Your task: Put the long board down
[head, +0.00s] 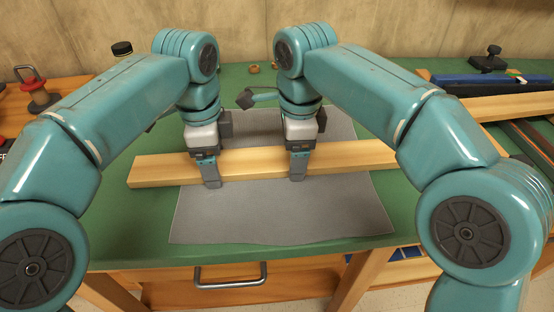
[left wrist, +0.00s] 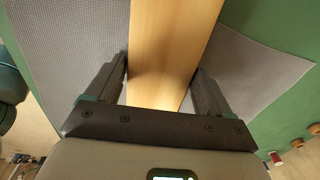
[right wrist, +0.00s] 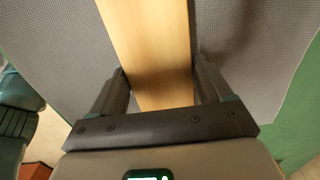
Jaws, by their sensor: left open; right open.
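The long board (head: 252,164) is pale wood and lies across the grey mat (head: 280,214) on the green bench top in the head view. Its left end sticks out past the mat over the green surface; its right part passes behind my right arm. My left gripper (head: 212,183) and my right gripper (head: 298,176) both point down over the board, a finger on each side. In the left wrist view the board (left wrist: 172,45) runs between the open fingers (left wrist: 160,88). In the right wrist view the board (right wrist: 150,45) also lies between open fingers (right wrist: 162,88).
A dark tool with a teal handle (head: 262,97) lies behind the board. Another wooden beam (head: 500,107) and a blue tool (head: 480,78) are at the right. A drawer handle (head: 230,274) is on the bench front.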

